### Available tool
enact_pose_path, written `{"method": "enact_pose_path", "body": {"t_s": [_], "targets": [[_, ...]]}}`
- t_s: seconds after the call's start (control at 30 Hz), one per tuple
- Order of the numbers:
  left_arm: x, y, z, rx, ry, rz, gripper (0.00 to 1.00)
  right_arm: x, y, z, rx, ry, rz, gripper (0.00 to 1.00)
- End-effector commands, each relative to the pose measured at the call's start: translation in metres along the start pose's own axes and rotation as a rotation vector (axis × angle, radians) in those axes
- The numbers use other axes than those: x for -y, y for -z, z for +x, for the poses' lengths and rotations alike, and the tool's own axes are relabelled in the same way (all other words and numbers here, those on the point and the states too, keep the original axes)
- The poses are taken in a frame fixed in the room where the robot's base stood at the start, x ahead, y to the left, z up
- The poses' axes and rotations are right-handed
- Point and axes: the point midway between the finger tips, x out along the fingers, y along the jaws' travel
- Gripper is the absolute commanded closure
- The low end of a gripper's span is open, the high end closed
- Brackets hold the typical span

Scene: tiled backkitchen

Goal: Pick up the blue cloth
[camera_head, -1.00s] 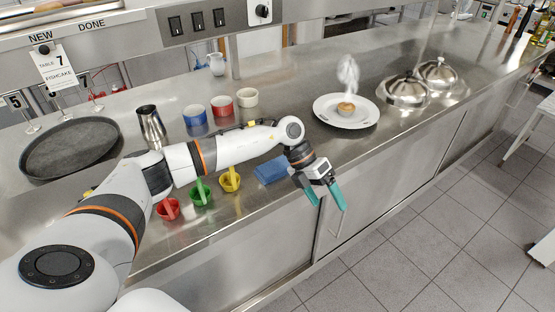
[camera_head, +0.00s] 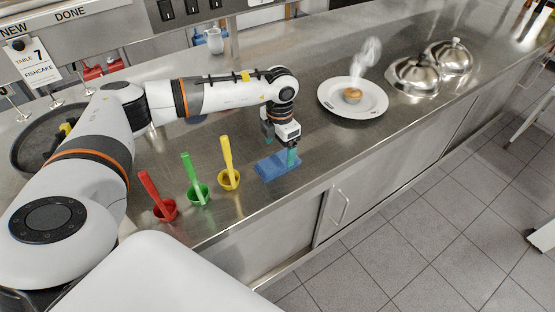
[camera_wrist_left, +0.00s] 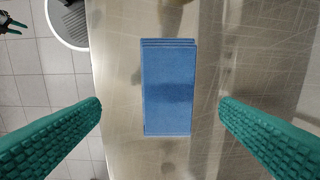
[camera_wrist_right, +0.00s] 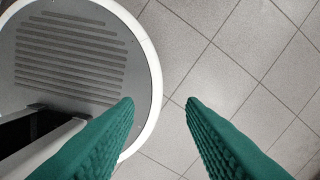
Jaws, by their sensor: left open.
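The blue cloth (camera_head: 279,167) is a folded rectangular pad. It lies flat on the steel counter near the front edge. In the left wrist view the cloth (camera_wrist_left: 168,88) is centred between the fingers, with bare counter on both sides. My left gripper (camera_head: 281,149) points down just above the cloth, with teal fingers. The fingers (camera_wrist_left: 160,102) are spread wider than the cloth and hold nothing; I cannot tell their exact height.
A red cup (camera_head: 164,211), a green cup (camera_head: 198,194) and a yellow cup (camera_head: 229,180), each with an upright handle, stand left of the cloth. A white plate (camera_head: 374,109) with a steaming pastry (camera_head: 352,95) and domed steel covers (camera_head: 414,75) are at right.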

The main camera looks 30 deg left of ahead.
Motion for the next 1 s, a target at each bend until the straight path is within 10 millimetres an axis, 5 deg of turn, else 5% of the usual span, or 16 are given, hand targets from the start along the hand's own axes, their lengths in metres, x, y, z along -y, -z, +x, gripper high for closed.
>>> {"method": "enact_pose_path", "body": {"t_s": [0.5,0.73,1.0], "targets": [[0.007,-0.003,0.055,0.001,-0.001,-0.001,0.15,0.001,-0.019,-0.026,0.026,0.001,0.005,0.64],[0.007,-0.002,0.058,-0.001,-0.001,-0.001,0.15,-0.006,-0.019,-0.025,0.026,-0.008,0.009,0.64],[0.007,-0.002,0.058,-0.001,-0.001,-0.001,0.55,-0.005,-0.015,-0.025,0.019,-0.006,0.007,0.64]]}}
